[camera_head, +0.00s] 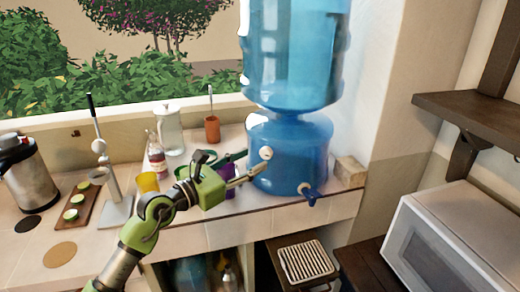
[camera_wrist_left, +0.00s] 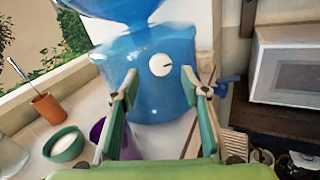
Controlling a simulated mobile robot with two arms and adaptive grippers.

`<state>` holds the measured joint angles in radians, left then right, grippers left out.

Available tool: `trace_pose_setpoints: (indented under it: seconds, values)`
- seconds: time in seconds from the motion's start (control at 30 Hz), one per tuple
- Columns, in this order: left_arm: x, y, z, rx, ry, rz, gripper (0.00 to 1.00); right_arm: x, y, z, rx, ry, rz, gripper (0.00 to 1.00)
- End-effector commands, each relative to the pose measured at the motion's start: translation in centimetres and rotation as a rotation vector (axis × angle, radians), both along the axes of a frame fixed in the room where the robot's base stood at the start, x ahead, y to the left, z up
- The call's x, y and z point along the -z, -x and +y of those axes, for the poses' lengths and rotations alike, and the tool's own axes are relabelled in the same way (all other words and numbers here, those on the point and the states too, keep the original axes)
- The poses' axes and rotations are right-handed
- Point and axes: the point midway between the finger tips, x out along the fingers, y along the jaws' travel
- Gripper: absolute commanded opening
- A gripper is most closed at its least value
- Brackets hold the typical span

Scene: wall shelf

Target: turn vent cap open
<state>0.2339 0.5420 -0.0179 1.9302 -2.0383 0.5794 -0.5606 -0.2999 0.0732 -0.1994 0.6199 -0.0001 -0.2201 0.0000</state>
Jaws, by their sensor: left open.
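The vent cap (camera_head: 266,153) is a small white round knob on the front of the blue water dispenser's lower tank (camera_head: 300,150). In the left wrist view the cap (camera_wrist_left: 160,65) faces me with a short dark mark pointing right. My left gripper (camera_head: 250,164) is open, its fingers reaching toward the cap from the left. In the left wrist view the open fingers (camera_wrist_left: 167,86) stand either side of the cap's line, with nothing between them. The cap shows slightly beyond the tips; I cannot tell the exact gap. My right gripper is not in view.
A blue tap (camera_head: 309,193) sticks out low on the tank. A purple cup (camera_head: 229,182) stands close under my left gripper. A yellow cup (camera_head: 148,182) and a glass pitcher (camera_head: 169,130) stand left. A white microwave (camera_head: 450,240) is at right.

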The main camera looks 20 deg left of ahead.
Motion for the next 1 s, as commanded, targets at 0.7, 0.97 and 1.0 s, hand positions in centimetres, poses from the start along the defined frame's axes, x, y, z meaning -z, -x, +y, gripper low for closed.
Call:
trace_pose_setpoints:
  seconds: [0.7, 0.97, 1.0]
  values:
    - [0.1, -3.8, -2.0, 0.0, 0.0, 0.0, 0.28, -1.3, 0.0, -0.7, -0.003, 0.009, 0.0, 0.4]
    - [0.0, -3.8, -2.0, 0.0, 0.001, 0.0, 0.03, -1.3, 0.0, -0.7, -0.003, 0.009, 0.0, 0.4]
    - [0.0, -3.8, -2.0, 0.0, 0.003, 0.001, 0.03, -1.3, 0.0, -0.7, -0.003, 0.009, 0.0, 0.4]
